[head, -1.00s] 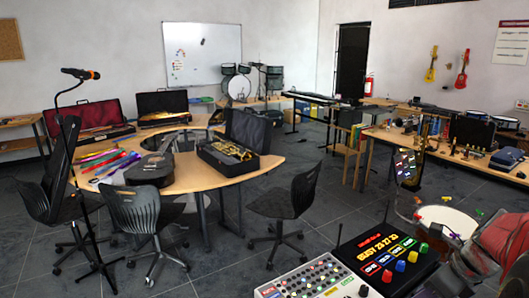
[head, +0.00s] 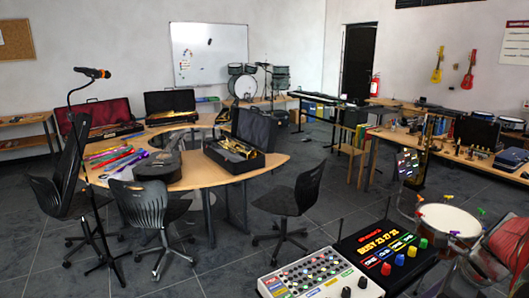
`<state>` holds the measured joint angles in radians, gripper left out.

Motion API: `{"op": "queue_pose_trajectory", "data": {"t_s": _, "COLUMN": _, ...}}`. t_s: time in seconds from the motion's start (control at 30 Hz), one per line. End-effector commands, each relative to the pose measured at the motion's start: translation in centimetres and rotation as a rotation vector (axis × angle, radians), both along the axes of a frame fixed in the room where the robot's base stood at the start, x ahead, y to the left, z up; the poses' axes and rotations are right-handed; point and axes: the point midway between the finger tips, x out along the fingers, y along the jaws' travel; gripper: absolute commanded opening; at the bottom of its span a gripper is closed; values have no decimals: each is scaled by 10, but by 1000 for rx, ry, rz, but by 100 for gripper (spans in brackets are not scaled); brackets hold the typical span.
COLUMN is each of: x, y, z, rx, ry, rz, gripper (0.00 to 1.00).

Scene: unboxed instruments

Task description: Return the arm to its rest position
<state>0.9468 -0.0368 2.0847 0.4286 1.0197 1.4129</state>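My arm and gripper cannot be made out in the head view. No fingertips show, so I cannot tell how the gripper stands or whether it holds anything. A blurred reddish shape (head: 505,245) and grey edges cut into the lower right corner, and I cannot tell what they are.
A knobbed mixer panel (head: 318,270) and a black lit panel (head: 383,248) fill the near foreground. A white-topped drum (head: 450,221) stands close on the right. Chairs (head: 295,205) and a microphone stand (head: 92,73) flank the curved table (head: 210,178). Grey floor lies between.

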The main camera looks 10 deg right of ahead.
Motion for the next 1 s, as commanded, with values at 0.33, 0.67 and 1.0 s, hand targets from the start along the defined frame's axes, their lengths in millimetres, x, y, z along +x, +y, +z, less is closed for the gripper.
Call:
{"op": "queue_pose_trajectory", "data": {"t_s": 0.33, "x": -20, "y": 8, "z": -15, "rx": -154, "ry": 19, "rz": 372, "gripper": 39}}
{"op": "queue_pose_trajectory", "data": {"t_s": 0.67, "x": -27, "y": 63, "z": -10, "rx": -405, "ry": 27, "rz": 1014, "gripper": 39}}
{"op": "queue_pose_trajectory", "data": {"t_s": 1.0, "x": -28, "y": 141, "z": 6, "rx": -673, "ry": 13, "rz": 1682, "gripper": 39}}
